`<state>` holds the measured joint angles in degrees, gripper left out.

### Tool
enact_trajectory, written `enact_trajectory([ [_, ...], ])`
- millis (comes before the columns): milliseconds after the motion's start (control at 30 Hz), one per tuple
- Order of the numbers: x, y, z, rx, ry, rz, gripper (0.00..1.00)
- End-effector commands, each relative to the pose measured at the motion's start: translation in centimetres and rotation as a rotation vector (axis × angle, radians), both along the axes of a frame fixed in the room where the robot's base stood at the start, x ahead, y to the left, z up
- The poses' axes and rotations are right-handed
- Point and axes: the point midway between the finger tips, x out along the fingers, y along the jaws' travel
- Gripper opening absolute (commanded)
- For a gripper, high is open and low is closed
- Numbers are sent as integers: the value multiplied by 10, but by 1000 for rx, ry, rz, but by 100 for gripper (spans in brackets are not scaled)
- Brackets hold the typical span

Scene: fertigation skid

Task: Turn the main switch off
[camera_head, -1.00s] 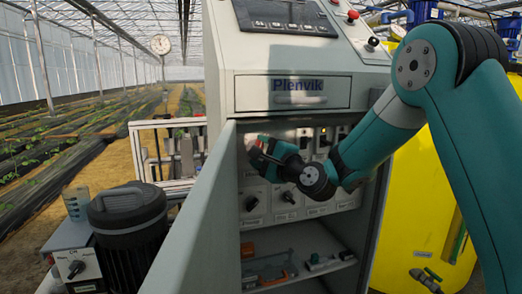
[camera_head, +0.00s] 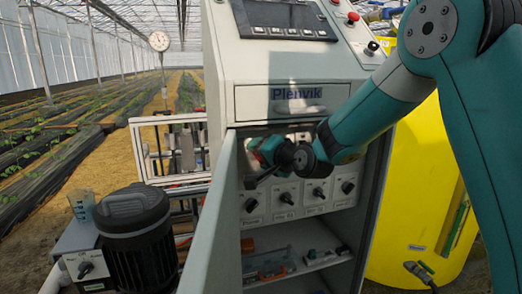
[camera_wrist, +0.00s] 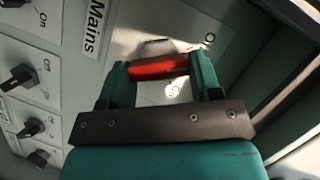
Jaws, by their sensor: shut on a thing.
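The main switch is a red handle (camera_wrist: 158,66) on a pale plate, close to the "Mains" label (camera_wrist: 92,28) in the wrist view. My gripper (camera_wrist: 160,72) is shut on this red handle, with one teal finger at each end of it. In the head view my gripper (camera_head: 266,152) is inside the open cabinet (camera_head: 285,72), at the upper left of the panel. It hides most of the switch there.
The open cabinet door (camera_head: 212,235) stands close on the left of my gripper. Several black rotary knobs (camera_head: 287,198) line the panel below it. A shelf (camera_head: 300,268) with small parts lies lower. A black motor (camera_head: 136,240) and yellow tank (camera_head: 425,190) flank the cabinet.

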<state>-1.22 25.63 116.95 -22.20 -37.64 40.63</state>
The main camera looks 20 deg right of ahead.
Motion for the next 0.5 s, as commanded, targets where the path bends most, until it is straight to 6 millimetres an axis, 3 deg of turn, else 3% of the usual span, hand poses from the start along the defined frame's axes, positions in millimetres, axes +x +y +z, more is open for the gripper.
enact_trajectory([
  [500, -1, 2, 0, -206, 3, 2, 34],
])
